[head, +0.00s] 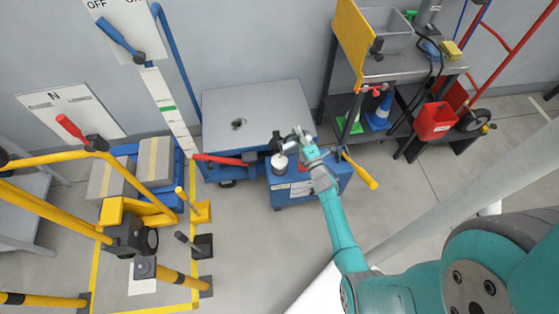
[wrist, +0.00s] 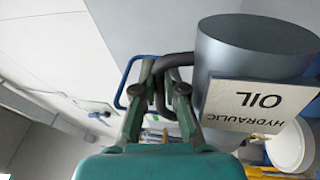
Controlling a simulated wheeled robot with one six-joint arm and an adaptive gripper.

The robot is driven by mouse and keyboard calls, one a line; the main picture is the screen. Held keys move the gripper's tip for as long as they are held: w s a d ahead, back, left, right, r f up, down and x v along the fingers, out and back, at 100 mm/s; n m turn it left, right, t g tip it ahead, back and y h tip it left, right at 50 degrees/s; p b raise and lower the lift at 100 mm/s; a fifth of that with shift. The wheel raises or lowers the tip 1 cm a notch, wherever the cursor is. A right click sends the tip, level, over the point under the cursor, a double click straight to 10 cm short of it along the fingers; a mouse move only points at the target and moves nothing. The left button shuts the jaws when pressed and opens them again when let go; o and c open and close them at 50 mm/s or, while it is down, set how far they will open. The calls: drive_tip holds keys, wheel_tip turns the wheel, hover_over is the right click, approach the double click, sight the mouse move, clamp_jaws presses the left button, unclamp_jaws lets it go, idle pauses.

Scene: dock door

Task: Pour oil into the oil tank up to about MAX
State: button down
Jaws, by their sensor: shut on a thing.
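My gripper (head: 303,141) is shut on the dark handle of a grey oil can (wrist: 255,50). In the wrist view the can's pale label reads HYDRAULIC OIL, upside down. My fingers (wrist: 165,82) close around the handle beside the can body. In the head view my gripper is above the blue tank unit (head: 316,193), near its back edge. A white round part (head: 279,161) shows at its top left; I cannot tell if it belongs to the can or the tank. A white rounded thing also shows beyond the can in the wrist view (wrist: 291,147). The oil level and any MAX mark cannot be made out.
A grey-topped platform (head: 258,108) stands behind the tank, with a red handle (head: 222,159) at its front. A yellow handle (head: 360,171) is to the right. Yellow rails (head: 50,158) fill the left.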

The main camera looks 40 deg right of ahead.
sight(305, 135)
drive_tip(key=shift+w+a+f+n, duration=0.1)
drive_tip(key=shift+a+n, duration=0.15)
drive_tip(key=shift+n, duration=0.05)
idle(0.4)
drive_tip(key=shift+d, duration=0.15)
drive_tip(key=d+m, duration=0.1)
drive_tip(key=d+f+m, duration=0.1)
drive_tip(key=m, duration=0.1)
drive_tip(key=s+d+f+m+h, duration=0.1)
drive_tip(key=m, duration=0.1)
drive_tip(key=shift+s+d+f+g, duration=0.1)
drive_tip(key=shift+g, duration=0.2)
idle(0.5)
